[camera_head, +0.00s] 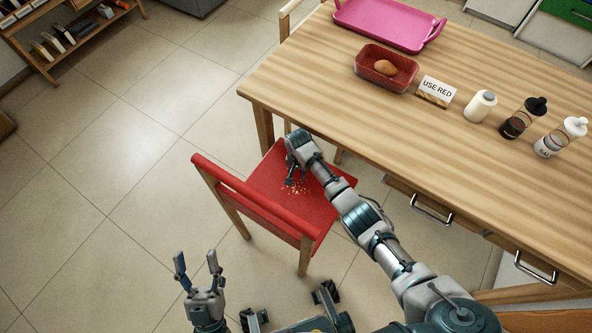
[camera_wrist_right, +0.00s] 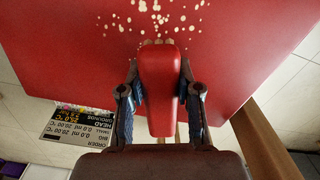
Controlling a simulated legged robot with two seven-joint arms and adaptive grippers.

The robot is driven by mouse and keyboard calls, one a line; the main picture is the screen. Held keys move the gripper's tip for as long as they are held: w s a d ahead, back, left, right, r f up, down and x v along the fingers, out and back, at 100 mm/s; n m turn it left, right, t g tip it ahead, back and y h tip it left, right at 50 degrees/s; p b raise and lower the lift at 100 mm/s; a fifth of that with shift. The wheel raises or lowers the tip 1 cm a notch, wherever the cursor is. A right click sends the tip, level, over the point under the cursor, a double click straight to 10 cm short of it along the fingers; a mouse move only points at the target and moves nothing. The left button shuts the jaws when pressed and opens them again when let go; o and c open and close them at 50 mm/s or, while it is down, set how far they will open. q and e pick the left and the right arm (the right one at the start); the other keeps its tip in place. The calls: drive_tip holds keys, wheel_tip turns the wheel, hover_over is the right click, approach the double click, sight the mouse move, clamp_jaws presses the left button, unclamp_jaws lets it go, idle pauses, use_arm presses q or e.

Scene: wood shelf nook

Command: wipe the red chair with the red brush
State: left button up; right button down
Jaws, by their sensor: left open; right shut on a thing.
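The red chair (camera_head: 265,208) stands beside the wooden table, with pale crumbs (camera_head: 297,187) scattered on its seat. The crumbs also show on the red seat (camera_wrist_right: 62,50) in the right wrist view. My right gripper (camera_head: 291,180) reaches down over the seat. In the right wrist view, it is shut on the red brush (camera_wrist_right: 158,85), whose handle lies between the two fingers. The pale bristle end is close to the crumbs; whether it touches the seat I cannot tell. My left gripper (camera_head: 197,268) is open and empty, low in front of the chair.
On the table (camera_head: 300,85) are a pink tray (camera_head: 385,24), a red basket (camera_head: 385,80) with a brown item, a "USE RED" sign (camera_head: 437,91) and several bottles. The table edge is close to my right arm. Open tiled floor lies left of the chair.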

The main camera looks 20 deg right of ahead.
drive_tip(key=shift+d, duration=0.3)
drive_tip(key=shift+a, duration=0.3)
drive_tip(key=shift+d+f, duration=0.15)
drive_tip(key=shift+f, duration=0.4)
drive_tip(key=shift+f+b, duration=0.35)
drive_tip(key=shift+b, duration=0.05)
